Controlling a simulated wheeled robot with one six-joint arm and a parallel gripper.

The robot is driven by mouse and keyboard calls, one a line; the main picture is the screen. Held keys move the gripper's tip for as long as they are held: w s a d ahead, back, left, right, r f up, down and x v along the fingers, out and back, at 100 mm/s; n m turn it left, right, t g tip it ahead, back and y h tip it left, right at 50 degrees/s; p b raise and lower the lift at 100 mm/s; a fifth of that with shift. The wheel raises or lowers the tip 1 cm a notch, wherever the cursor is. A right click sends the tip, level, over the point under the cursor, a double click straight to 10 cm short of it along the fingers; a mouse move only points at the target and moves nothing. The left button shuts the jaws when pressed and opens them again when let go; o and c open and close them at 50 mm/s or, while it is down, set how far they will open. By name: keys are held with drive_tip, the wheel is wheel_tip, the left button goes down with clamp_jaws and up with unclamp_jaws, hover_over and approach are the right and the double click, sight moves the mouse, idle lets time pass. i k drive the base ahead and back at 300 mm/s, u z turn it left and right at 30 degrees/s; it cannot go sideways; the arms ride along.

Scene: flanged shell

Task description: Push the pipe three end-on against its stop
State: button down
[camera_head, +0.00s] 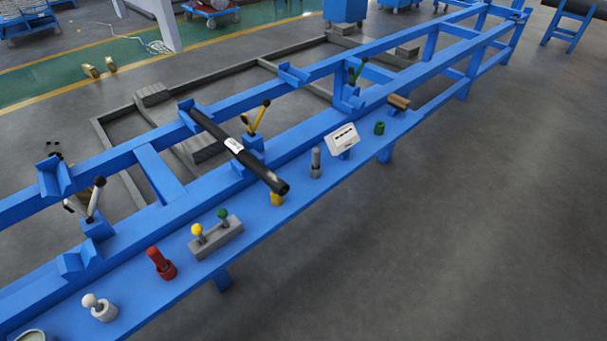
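One black pipe (212,128) lies across the blue frame in the middle of the head view, with a pale label or band (234,144) around its middle. Its far end rests at a blue bracket (187,106) on the rear rail. Its near end, with a dark open mouth, sticks out over the front shelf. I cannot read a number on the pipe. I cannot tell which part is its stop, nor whether the far end touches anything. My gripper is not in view.
Levers with yellow (258,117) and white handles (93,205) stand up from the frame near the pipe. The front shelf (130,275) holds a red knob (160,263), a grey block (216,240) with two knobs, and a white sign (342,139). The floor at right is clear.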

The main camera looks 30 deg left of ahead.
sight(278, 185)
drive_tip(key=u, duration=0.2)
drive_tip(key=i, duration=0.7)
drive_tip(key=u, duration=0.75)
drive_tip(key=i, duration=0.4)
drive_tip(key=u, duration=0.25)
